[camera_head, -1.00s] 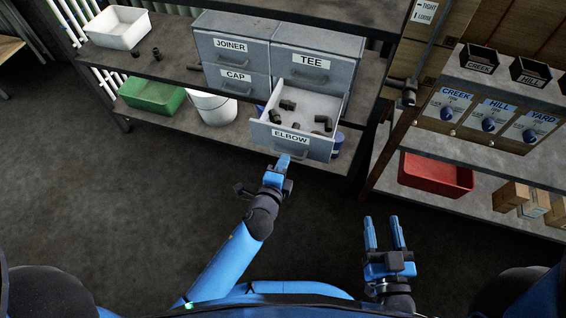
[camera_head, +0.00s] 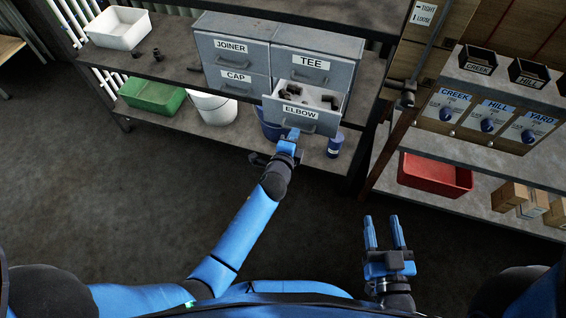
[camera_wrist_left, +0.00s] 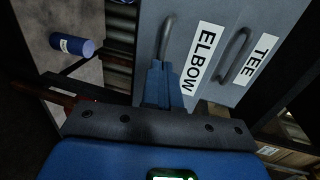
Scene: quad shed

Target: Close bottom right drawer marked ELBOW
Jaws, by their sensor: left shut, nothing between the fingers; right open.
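The grey ELBOW drawer (camera_head: 301,117) is at the bottom right of the drawer cabinet (camera_head: 236,58). It stands partly out, with several dark fittings (camera_head: 312,95) showing inside. My left gripper (camera_head: 291,136) is shut and empty, with its tips at the drawer's front by the handle. In the left wrist view the shut fingers (camera_wrist_left: 161,82) meet the front beside the curved handle (camera_wrist_left: 167,38) and the ELBOW label (camera_wrist_left: 201,58). Whether they press on the handle or the panel I cannot tell. My right gripper (camera_head: 385,233) is open and empty above the floor.
The TEE drawer (camera_head: 312,65) above is shut, as are JOINER (camera_head: 233,46) and CAP (camera_head: 236,80). A white bucket (camera_head: 213,108), a blue bucket (camera_head: 270,127) and a blue can (camera_head: 335,145) stand on the lower shelf. A red bin (camera_head: 435,174) is on the right shelf.

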